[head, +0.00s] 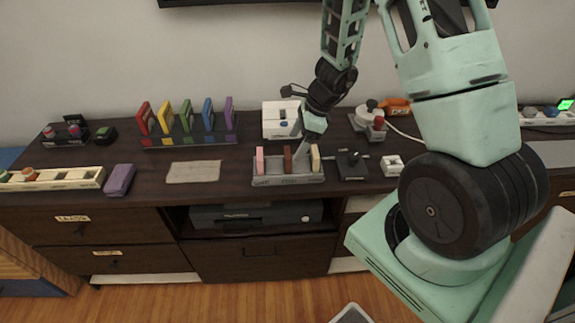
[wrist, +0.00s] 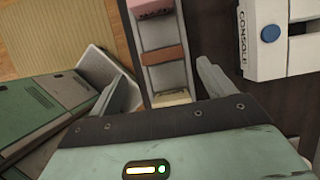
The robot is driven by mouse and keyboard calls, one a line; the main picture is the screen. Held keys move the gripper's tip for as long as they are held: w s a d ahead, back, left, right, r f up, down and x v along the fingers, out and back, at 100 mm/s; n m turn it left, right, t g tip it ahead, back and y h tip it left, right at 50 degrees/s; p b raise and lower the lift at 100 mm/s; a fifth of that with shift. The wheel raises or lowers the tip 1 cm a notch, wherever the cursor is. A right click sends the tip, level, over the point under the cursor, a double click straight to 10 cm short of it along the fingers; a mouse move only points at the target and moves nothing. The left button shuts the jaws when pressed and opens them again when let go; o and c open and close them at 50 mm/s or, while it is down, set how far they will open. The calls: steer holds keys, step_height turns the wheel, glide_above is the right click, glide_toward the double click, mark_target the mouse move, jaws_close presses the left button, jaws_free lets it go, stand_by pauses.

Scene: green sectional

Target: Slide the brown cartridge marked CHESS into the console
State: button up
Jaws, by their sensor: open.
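The brown cartridge (head: 288,158) stands upright in the middle of a grey rack (head: 288,181), between a pink cartridge (head: 260,160) and a cream one (head: 315,157). It also shows in the wrist view (wrist: 164,55); no CHESS marking can be read. My gripper (wrist: 165,74) is open and empty, above the rack, with its fingers to either side of the row. In the head view my gripper (head: 302,148) hides part of the rack. The white console (head: 281,120) stands behind the rack; its CONSOLE lettering and blue button show in the wrist view (wrist: 263,60).
A black joystick (head: 352,164) and a small white box (head: 391,166) stand right of the rack. A stand with several coloured cases (head: 190,139) is at the left. A beige mat (head: 193,171) lies bare left of the rack. A purple block (head: 118,180) is farther left.

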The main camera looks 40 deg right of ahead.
mark_target(288, 153)
steer(key=x, duration=0.2)
steer(key=w+x, duration=0.1)
steer(key=x, duration=0.2)
steer(key=shift+a+f, duration=0.15)
steer(key=shift+a, duration=0.15)
steer(key=c, duration=1.1)
